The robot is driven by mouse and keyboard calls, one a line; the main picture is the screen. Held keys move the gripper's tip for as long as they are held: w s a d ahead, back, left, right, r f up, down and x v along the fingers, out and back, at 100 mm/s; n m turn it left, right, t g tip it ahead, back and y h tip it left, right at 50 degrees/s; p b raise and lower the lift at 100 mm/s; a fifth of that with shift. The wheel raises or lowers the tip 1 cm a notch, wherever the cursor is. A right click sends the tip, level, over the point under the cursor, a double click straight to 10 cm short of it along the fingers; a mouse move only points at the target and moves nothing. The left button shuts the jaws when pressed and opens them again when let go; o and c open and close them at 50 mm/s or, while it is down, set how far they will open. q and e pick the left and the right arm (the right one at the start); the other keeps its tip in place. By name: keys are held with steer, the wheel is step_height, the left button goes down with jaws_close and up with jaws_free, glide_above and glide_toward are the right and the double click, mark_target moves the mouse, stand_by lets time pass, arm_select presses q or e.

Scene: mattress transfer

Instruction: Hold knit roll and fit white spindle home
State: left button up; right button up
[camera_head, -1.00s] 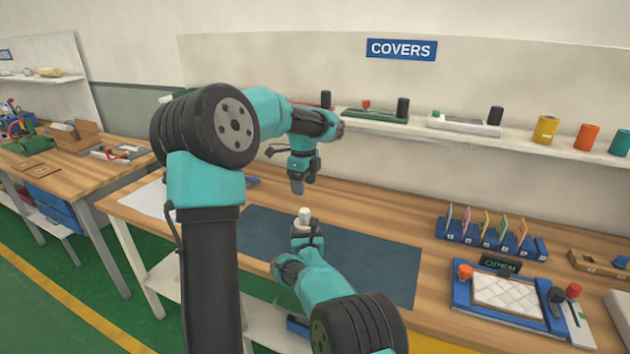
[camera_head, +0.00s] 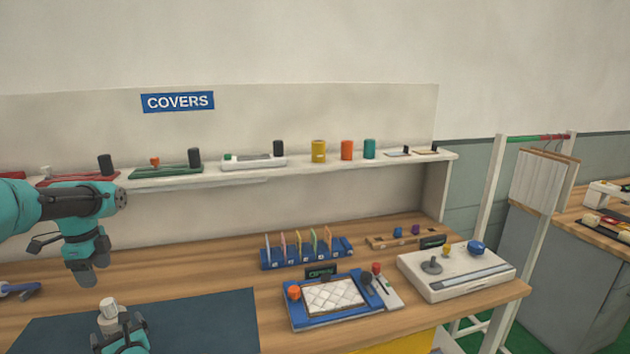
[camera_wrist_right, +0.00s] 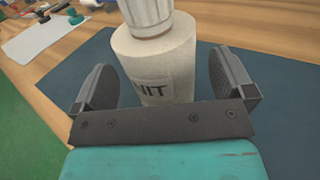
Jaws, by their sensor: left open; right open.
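The cream knit roll (camera_wrist_right: 160,62), with "NIT" readable on its label, stands upright on the dark mat. A ribbed white piece, apparently the white spindle (camera_wrist_right: 148,14), sits at the roll's top; its upper end is cut off in the right wrist view. I cannot tell how deep it sits. In the head view its white top (camera_head: 108,304) shows above my right gripper (camera_head: 113,328). That gripper is open, one finger on either side of the roll, with a visible gap to each. My left gripper (camera_head: 88,276) is open and empty, pointing down above and slightly left of the spindle.
The dark mat (camera_head: 215,318) is clear right of the roll. A blue tray with a quilted pad (camera_head: 332,297), a blue rack of coloured cards (camera_head: 306,253) and a white control box (camera_head: 456,270) stand further right. A shelf (camera_head: 300,163) with coloured cylinders runs behind.

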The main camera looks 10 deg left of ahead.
steer(key=v, duration=0.9)
steer(key=shift+s+d+r, duration=0.1)
steer(key=shift+s+d, duration=0.1)
steer(key=shift+d, duration=0.05)
